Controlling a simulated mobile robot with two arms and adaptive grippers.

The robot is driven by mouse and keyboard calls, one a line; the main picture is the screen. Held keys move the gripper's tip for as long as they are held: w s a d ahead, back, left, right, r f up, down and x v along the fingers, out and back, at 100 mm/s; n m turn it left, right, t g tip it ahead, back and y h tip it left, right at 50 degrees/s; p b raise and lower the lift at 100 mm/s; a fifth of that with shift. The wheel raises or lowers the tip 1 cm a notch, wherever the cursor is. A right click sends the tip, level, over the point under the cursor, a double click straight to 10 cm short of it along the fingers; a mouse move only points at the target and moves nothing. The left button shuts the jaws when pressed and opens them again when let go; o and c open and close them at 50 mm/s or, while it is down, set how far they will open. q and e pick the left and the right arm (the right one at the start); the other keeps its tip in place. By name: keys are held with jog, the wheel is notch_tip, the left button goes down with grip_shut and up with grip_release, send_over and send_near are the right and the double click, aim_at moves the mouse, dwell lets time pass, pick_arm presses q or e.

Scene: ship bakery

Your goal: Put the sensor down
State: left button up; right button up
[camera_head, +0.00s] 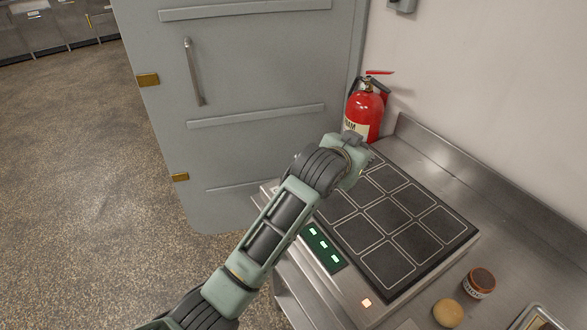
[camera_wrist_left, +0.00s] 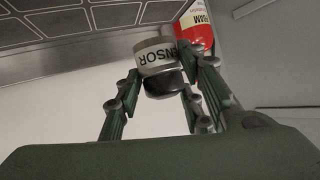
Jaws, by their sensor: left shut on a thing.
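The sensor (camera_wrist_left: 157,57) is a short cylinder with a white band printed with dark letters and a dark end; it shows in the left wrist view between my left gripper's two fingers. My left gripper (camera_wrist_left: 160,78) is shut on it. In the head view my left gripper (camera_head: 352,150) is at the far left corner of the cooktop, close in front of the fire extinguisher. The sensor is hidden behind the wrist there. I cannot tell whether it touches a surface. My right gripper is not in view.
The black cooktop (camera_head: 388,213) with outlined squares stands on a steel counter (camera_head: 497,234). The red extinguisher (camera_head: 364,112) stands at its far end. A lidded jar (camera_head: 479,283) and a round tan item (camera_head: 448,312) are near its front right. A grey door (camera_head: 255,75) is behind.

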pick_arm(q)
jog(key=w+a+f+p, duration=0.1)
jog(key=a+f, duration=0.1)
jog(key=a, duration=0.1)
jog(key=w+a+f+p, duration=0.1)
jog(key=a+f, duration=0.1)
jog(key=a, duration=0.1)
jog(key=w+a+f+p, duration=0.1)
jog(key=a+f, duration=0.1)
jog(key=a, duration=0.2)
jog(key=shift+w+a, duration=0.1)
jog(key=shift+w+a+f, duration=0.1)
jog(key=shift+a+f, duration=0.05)
jog(key=shift+f, duration=0.1)
notch_tip(320, 180, down, 3)
jog(key=shift+f+p, duration=0.1)
jog(key=shift+p, duration=0.55)
jog(key=shift+f, duration=0.4)
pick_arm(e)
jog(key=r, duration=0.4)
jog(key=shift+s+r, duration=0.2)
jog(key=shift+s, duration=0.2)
pick_arm(q)
jog(key=shift+f, duration=0.1)
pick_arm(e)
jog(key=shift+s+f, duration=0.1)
